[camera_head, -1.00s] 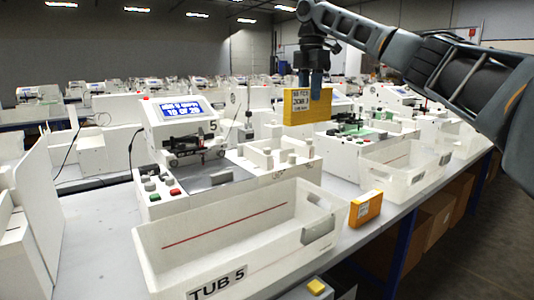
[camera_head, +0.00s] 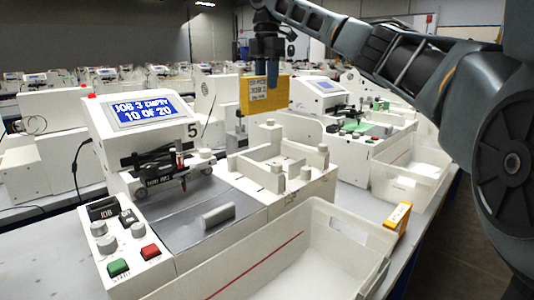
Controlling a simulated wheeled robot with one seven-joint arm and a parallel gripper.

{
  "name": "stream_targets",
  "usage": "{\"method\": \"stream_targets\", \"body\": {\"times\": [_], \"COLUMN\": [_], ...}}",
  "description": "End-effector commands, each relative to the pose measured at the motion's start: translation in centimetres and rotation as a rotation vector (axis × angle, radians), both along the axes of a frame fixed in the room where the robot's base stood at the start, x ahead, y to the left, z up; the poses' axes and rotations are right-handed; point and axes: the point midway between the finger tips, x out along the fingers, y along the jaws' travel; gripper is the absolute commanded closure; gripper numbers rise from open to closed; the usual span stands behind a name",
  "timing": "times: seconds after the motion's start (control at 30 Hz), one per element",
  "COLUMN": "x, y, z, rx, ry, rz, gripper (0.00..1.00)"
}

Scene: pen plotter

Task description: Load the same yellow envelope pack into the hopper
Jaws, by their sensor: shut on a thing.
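My gripper (camera_head: 268,62) points down and is shut on a yellow envelope pack (camera_head: 265,94) with a white label. It holds the pack upright in the air, above and behind the hopper in the picture. The hopper (camera_head: 262,168) is the white walled bay with several rounded posts on the right of the plotter (camera_head: 140,150). No pack shows inside it. The plotter's screen (camera_head: 150,110) reads "JOB 3 EMPTY 10 OF 20". The gripper's fingertips are partly hidden against the pack's top.
A white tub (camera_head: 300,255) with a red line stands in front of the plotter. Another yellow pack (camera_head: 397,217) stands by its right end. A neighbouring plotter (camera_head: 345,120) is at the right. Control knobs and buttons (camera_head: 130,250) are at the front left.

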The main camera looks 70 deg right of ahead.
Motion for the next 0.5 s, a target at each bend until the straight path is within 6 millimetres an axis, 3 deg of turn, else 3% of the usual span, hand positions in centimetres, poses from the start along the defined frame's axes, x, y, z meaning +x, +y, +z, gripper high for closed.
{"method": "stream_targets", "body": {"times": [0.3, 0.5], "x": [-0.1, -0.1], "y": [0.0, 0.1], "z": [-7.6, -11.3], "rx": [0.002, 0.003], "ry": [0.002, -0.001], "rz": [0.0, 0.0], "gripper": [1.0, 1.0]}}
